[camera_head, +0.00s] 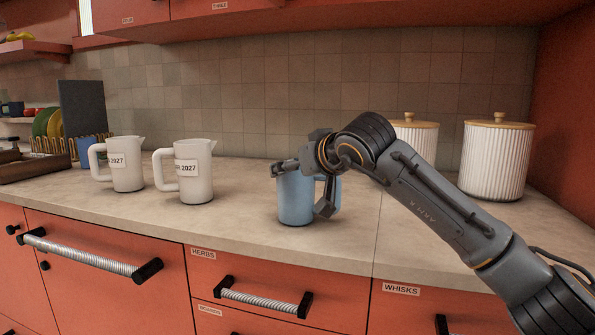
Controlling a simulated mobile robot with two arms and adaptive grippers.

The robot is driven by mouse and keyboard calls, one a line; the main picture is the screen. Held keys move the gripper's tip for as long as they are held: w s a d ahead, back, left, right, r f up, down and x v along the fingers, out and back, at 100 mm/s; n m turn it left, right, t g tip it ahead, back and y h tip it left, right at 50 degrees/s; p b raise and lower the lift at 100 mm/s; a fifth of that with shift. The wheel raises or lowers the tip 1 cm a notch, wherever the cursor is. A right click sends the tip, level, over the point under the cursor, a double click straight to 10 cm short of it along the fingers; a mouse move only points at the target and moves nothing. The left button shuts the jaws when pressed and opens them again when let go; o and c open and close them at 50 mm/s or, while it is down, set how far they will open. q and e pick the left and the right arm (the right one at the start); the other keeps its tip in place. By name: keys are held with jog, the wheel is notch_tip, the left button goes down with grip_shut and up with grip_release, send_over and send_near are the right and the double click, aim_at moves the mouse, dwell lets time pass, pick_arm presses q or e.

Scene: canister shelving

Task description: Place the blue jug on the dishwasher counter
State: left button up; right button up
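The blue jug (294,205) stands upright on the beige counter (235,215), near its front edge, right of the middle of the view. My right gripper (299,190) is at the jug, reaching in from the right. Its fingers are apart, one across the rim at the upper left and one hanging down at the jug's right side. The gripper hides the jug's top and part of its handle side. I cannot tell whether the fingers press on the jug. My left gripper is not in view. No dishwasher label is readable.
Two white labelled jugs (126,165) (194,172) stand to the left. Two ribbed white canisters with wooden lids (495,160) (415,137) stand behind my arm. A dish rack with plates (55,125) is at the far left. Red drawers (255,270) are below; the counter's front middle is clear.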

jog(key=o, duration=1.5)
jog(key=shift+c, duration=0.2)
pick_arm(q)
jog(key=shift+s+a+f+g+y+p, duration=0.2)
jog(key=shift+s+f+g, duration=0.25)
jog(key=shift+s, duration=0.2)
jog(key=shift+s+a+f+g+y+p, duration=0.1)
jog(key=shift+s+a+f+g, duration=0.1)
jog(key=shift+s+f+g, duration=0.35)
pick_arm(e)
jog(key=v, duration=1.2)
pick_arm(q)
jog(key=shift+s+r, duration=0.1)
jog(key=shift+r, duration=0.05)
